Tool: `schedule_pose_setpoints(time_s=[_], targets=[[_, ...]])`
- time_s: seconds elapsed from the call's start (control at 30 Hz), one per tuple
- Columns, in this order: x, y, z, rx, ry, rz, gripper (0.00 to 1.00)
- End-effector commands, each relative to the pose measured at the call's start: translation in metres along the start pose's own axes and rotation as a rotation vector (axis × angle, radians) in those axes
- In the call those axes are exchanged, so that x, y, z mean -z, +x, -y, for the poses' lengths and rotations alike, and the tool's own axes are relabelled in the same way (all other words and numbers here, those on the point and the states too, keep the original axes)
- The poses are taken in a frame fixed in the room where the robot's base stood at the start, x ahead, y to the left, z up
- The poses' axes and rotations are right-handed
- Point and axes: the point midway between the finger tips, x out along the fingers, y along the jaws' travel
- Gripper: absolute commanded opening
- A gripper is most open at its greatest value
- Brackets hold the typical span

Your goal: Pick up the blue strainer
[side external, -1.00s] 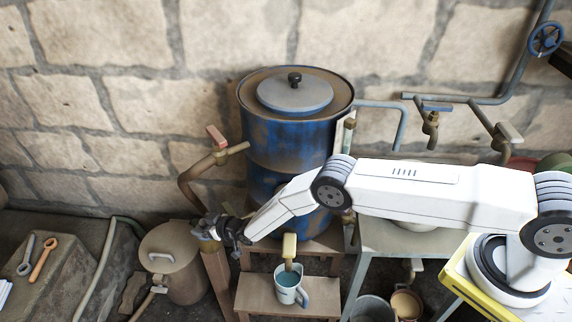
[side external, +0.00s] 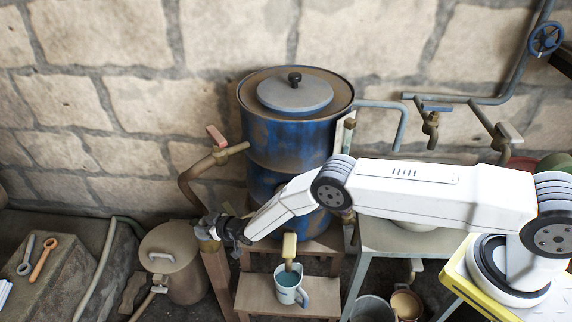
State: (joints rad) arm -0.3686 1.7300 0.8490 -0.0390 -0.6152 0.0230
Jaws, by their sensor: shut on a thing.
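I cannot make out a blue strainer in the side external view. My gripper (side external: 210,228) is at the lower end of a brown pipe (side external: 186,185), left of the blue barrel (side external: 290,135). Its dark jaws are shut on a small brass-coloured part (side external: 208,244), which is mostly hidden and hard to identify. A light blue mug (side external: 289,291) with bluish liquid stands on a low wooden step, below a brass tap (side external: 289,246).
A lidded brown pot (side external: 172,262) stands left of my gripper. A bucket (side external: 371,308) and a brown pot (side external: 406,304) stand at lower right. Pipes with taps line the stone wall.

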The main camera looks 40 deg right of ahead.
Motion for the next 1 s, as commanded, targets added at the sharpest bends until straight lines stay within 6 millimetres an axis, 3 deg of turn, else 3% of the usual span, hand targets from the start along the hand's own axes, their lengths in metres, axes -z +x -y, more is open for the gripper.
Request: schedule_pose_setpoints(time_s=[0.43, 1.0], targets=[[0.013, -0.004, 0.0, 0.0, 0.0, -0.002, 0.0], [0.07, -0.028, 0.0, 0.0, 0.0, -0.003, 0.0]])
